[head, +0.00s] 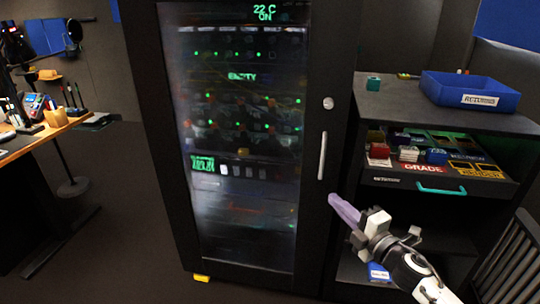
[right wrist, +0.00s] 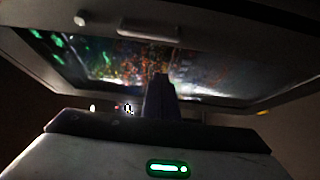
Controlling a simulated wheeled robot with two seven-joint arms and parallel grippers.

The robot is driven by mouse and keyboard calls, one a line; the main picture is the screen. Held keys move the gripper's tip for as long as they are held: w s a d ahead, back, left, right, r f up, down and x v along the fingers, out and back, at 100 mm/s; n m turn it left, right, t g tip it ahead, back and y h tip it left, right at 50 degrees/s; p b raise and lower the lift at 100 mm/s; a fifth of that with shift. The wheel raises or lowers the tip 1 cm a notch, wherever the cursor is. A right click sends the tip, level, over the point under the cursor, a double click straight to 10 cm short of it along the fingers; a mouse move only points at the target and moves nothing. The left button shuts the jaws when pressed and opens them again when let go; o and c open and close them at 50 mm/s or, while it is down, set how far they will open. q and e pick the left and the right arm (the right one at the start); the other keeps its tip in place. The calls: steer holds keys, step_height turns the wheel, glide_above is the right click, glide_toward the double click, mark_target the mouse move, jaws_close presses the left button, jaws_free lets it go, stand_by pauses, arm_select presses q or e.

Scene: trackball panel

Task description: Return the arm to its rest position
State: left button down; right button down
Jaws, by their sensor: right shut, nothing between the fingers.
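My right gripper (head: 345,212) has purple fingers that are closed together with nothing between them. In the head view it is at the lower right, in front of the right edge of the dark cabinet (head: 342,130), below the cabinet's vertical handle (head: 322,155). Whether it touches the cabinet cannot be told. In the right wrist view the shut fingers (right wrist: 160,95) point towards the cabinet's glass door (right wrist: 215,72), and the door handle (right wrist: 148,32) shows above them. My left gripper is not in view.
Right of the cabinet stands a dark shelf unit with a blue bin (head: 470,92) on top and an open drawer (head: 440,188) holding several coloured blocks. A black slatted chair (head: 515,255) is at the lower right. A wooden desk (head: 45,135) is at the left. The floor between is clear.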

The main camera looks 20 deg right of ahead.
steer(key=s+a+f+m+g, duration=0.4)
steer(key=s+a+f+m, duration=0.55)
steer(key=f, duration=0.55)
steer(key=s+a+f+m+g+y, duration=0.1)
steer(key=s+a+f+m+g, duration=0.1)
steer(key=s+a, duration=0.6)
steer(key=s+a+f+m+g+y, duration=0.1)
steer(key=s+a+f+m+g, duration=0.2)
steer(key=s+a+f, duration=0.3)
steer(key=shift+s+a+f+m, duration=0.15)
steer(key=shift+s+a+m, duration=0.75)
steer(key=shift+s, duration=0.2)
